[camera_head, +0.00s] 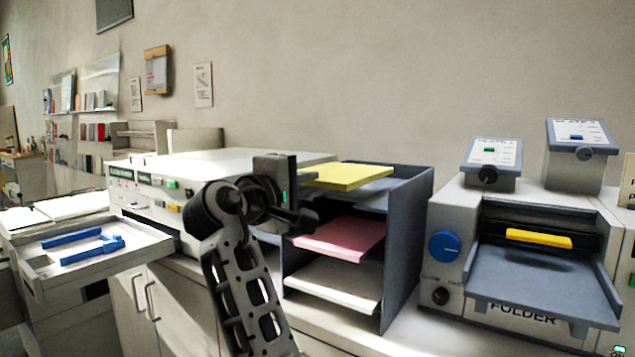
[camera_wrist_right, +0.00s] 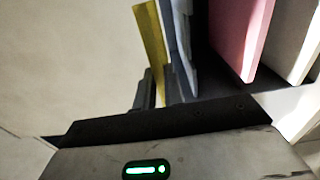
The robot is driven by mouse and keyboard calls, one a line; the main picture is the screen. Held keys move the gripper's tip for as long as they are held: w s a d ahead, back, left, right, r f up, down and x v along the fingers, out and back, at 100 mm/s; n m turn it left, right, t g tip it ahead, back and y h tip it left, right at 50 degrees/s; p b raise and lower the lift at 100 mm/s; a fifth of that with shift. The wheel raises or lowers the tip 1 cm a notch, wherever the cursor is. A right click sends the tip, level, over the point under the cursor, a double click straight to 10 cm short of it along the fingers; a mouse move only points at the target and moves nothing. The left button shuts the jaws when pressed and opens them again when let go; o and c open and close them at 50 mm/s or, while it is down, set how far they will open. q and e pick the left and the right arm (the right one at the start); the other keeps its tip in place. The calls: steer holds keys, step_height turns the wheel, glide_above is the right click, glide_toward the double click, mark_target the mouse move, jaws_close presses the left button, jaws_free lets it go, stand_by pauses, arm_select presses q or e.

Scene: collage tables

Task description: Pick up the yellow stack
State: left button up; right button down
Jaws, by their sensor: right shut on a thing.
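The yellow stack (camera_head: 350,176) is a flat pad of yellow sheets at the top of the grey shelf rack (camera_head: 405,230). My right gripper (camera_head: 308,205) is at the rack's left front side, shut on the near left edge of the yellow stack. In the right wrist view the yellow stack (camera_wrist_right: 152,45) shows edge-on, with its end between the fingers (camera_wrist_right: 150,92). The fingertips are partly hidden in both views. A grey-blue sheet or shelf lies just under the stack. My left gripper is not in view.
A pink stack (camera_head: 342,238) and a white stack (camera_head: 335,283) lie on the lower shelves. A folder machine (camera_head: 530,270) stands to the right, and a white machine (camera_head: 215,165) with a tray (camera_head: 90,262) to the left. The space above the rack is clear.

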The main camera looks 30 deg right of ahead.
steer(key=s+a+r, duration=0.3)
steer(key=a, duration=0.5)
steer(key=shift+s, duration=0.25)
steer(key=shift+r, duration=0.1)
